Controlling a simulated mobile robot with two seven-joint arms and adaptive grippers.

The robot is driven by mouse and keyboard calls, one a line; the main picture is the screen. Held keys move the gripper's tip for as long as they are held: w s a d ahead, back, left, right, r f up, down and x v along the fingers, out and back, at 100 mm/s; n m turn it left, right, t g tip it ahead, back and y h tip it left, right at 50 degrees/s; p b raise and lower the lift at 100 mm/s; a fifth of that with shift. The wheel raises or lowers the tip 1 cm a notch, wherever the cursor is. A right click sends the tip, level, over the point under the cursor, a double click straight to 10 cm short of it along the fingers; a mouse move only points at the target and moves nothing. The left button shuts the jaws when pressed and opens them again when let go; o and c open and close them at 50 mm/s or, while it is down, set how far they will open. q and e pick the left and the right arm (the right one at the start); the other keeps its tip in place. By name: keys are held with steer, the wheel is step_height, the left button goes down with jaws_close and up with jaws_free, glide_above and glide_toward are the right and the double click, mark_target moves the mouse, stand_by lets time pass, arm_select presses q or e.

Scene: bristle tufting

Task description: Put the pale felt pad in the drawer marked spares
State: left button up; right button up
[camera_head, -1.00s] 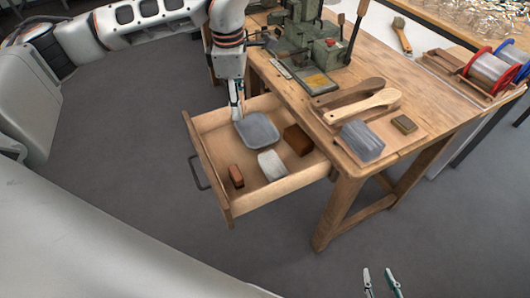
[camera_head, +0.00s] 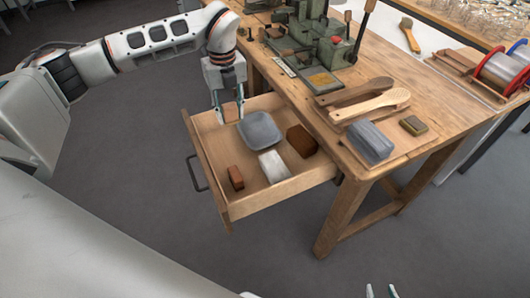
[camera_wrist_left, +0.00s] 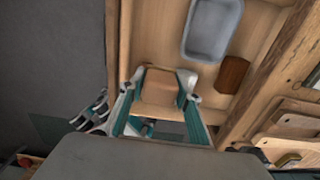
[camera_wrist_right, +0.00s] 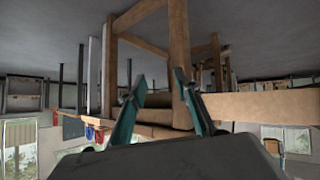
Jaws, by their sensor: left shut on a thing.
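My left gripper (camera_head: 230,116) is low at the back left of an open wooden drawer (camera_head: 216,178). It is shut on a tan block (camera_wrist_left: 160,88), which shows between the fingers in the left wrist view. I cannot tell whether this block is the felt pad or touches the drawer floor. A pale grey-white block (camera_head: 273,166) lies in the drawer beside a grey tray (camera_head: 259,130) and two brown blocks (camera_head: 301,141) (camera_head: 235,177). No spares marking is readable. My right gripper (camera_wrist_right: 163,100) is open and empty, away from the bench.
The wooden bench (camera_head: 420,112) carries a green machine (camera_head: 325,50), wooden brush handles (camera_head: 370,104), a grey block (camera_head: 368,142) and a small olive block (camera_head: 413,125). A red wire spool (camera_head: 505,68) stands at the right. The drawer's black handle (camera_head: 196,174) faces left.

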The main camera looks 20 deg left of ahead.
arm_select(q)
steer(key=b, duration=0.2)
glide_above(237, 163)
step_height(237, 163, down, 14)
steer(key=shift+a+f+b, duration=0.1)
steer(key=shift+f+b, duration=0.2)
steer(key=shift+f, duration=0.15)
step_height(237, 163, down, 5)
steer(key=shift+f+b, duration=0.1)
steer(key=shift+b, duration=0.5)
steer(key=shift+f, duration=0.1)
steer(key=shift+w, duration=0.1)
steer(key=o, duration=1.2)
